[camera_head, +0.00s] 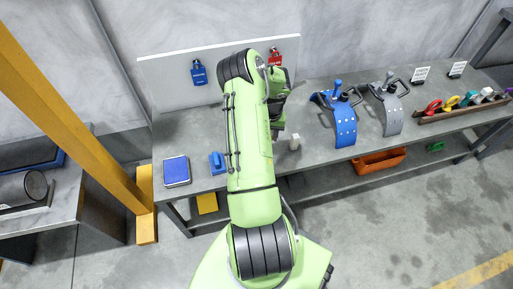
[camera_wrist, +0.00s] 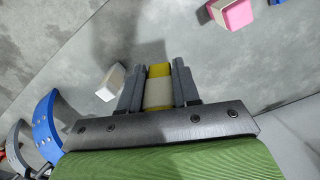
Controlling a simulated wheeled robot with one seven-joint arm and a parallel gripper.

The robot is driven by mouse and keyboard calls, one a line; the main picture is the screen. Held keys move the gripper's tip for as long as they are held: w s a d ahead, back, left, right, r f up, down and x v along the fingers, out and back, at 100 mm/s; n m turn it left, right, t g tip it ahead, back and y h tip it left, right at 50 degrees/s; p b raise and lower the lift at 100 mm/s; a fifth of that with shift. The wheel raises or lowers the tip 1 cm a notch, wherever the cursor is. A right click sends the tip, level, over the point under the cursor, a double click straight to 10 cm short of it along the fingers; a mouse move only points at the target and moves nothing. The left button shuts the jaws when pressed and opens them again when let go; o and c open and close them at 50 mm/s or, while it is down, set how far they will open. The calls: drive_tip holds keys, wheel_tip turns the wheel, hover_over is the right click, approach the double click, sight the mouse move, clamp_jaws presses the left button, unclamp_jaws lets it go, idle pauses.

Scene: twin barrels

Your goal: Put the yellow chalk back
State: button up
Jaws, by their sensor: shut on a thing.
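My gripper (camera_wrist: 159,76) is shut on the yellow chalk (camera_wrist: 158,70) in the wrist view. A pink block with a pale end (camera_wrist: 231,13) lies at the upper right of the wrist view. In the head view my arm hides the chalk.
On the worktop (camera_head: 310,160), a blue curved stand (camera_head: 338,118) and a grey one (camera_head: 387,107) are at right. A long rack (camera_head: 462,110) with coloured tools lies farther right. A blue pad (camera_head: 176,170) and a small blue block (camera_head: 217,163) are at left.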

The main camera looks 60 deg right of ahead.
wheel_tip(320, 180, down, 10)
drive_tip(key=b, duration=0.3)
drive_tip(key=shift+s, duration=0.1)
drive_tip(key=o, duration=0.6)
drive_tip(key=shift+f, duration=0.15)
drive_tip(key=o, duration=0.5)
drive_tip(key=shift+c, duration=0.2)
